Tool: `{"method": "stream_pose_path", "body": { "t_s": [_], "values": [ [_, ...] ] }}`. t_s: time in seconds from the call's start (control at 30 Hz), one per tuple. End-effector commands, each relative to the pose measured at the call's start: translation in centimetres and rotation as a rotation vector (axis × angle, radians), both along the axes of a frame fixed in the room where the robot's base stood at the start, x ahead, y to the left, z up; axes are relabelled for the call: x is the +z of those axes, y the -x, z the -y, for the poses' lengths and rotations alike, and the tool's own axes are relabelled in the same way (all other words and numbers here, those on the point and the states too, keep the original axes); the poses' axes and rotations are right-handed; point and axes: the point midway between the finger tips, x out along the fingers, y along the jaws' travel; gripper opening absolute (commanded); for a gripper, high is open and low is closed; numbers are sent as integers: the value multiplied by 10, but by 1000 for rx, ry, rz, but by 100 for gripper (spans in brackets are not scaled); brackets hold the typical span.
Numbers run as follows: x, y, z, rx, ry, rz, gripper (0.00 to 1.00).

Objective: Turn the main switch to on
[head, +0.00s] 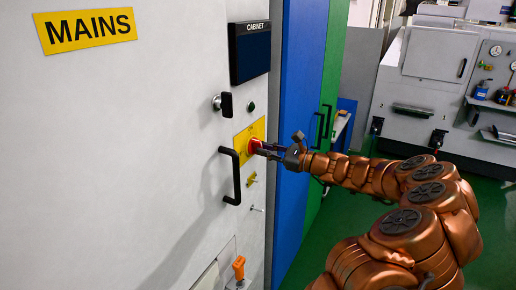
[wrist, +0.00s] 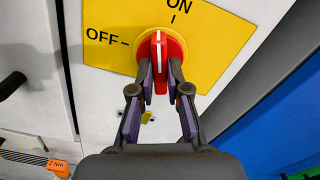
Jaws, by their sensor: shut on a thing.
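The main switch (wrist: 159,48) is a red rotary knob with a white line on its handle, on a yellow plate (wrist: 215,35) marked OFF and ON. In the wrist view its white line points nearly straight up, between the OFF and ON marks and closer to ON. The switch also shows in the head view (head: 254,145), on the grey cabinet front. My gripper (wrist: 161,80) is shut on the knob's handle, one finger on each side.
The MAINS cabinet (head: 130,150) carries a black pull handle (head: 232,176) left of the switch, a black latch (head: 223,104) above and an orange-handled tool (head: 239,267) below. A blue panel (head: 298,130) stands to the right. Green floor is open behind my arm.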

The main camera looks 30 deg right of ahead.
Motion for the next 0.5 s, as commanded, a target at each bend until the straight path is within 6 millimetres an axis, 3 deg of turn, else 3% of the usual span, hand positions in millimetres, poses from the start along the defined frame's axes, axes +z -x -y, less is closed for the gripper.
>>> {"method": "stream_pose_path", "body": {
  "t_s": [0.17, 0.5],
  "values": [
    [-3, 0, -1, 2, -27, -22, 0],
    [-3, 0, 0, 1, -307, -192, 0]
  ]
}}
